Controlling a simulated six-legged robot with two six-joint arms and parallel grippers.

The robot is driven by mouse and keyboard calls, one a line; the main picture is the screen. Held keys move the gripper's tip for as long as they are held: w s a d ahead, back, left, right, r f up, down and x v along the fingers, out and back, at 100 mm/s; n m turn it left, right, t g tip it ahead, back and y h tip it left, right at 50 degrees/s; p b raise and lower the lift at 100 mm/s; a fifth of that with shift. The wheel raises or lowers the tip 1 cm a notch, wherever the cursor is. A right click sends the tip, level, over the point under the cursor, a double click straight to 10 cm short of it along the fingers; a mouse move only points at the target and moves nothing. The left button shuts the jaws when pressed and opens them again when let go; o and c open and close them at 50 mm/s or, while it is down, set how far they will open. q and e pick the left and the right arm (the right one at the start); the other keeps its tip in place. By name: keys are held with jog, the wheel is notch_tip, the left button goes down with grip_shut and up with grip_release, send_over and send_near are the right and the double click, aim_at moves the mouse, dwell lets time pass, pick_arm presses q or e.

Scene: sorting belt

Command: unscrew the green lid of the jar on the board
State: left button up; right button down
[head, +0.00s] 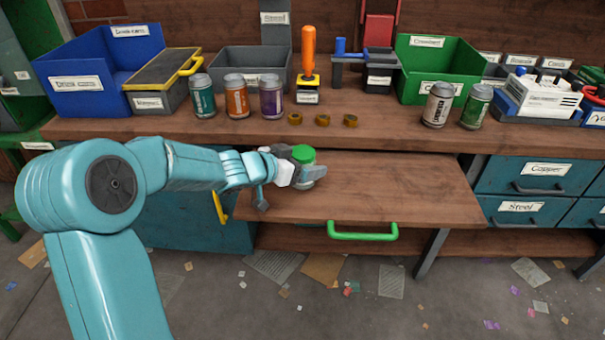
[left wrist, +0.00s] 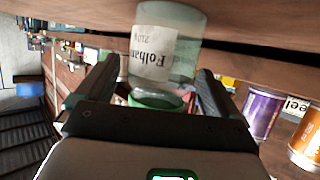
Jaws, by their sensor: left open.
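The clear jar (left wrist: 180,35) with a white label stands on the pulled-out wooden board (head: 420,190). Its green lid (head: 303,152) shows at the end of my left arm, and the gripper partly hides the jar body in the head view. My left gripper (head: 308,172) is open at the jar. In the left wrist view the jar appears upside down, its green lid (left wrist: 155,101) lying between the two dark fingers (left wrist: 152,88) with a gap on each side. The lid sits on the jar. My right gripper is not in view.
Teal, orange and purple cans (head: 271,97) stand on the bench behind, with small brass rings (head: 323,119) in front. A blue bin (head: 85,75) and a green bin (head: 436,65) stand farther back. The board's right part is clear; a green handle (head: 362,234) is at its front.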

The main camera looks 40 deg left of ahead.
pick_arm(q)
jog(key=c, duration=1.1)
jog(key=shift+c, duration=0.2)
notch_tip(320, 180, up, 20)
jog(key=p, duration=1.4)
jog(key=shift+o, duration=1.1)
jog(key=c, duration=0.6)
jog(key=shift+r, duration=0.1)
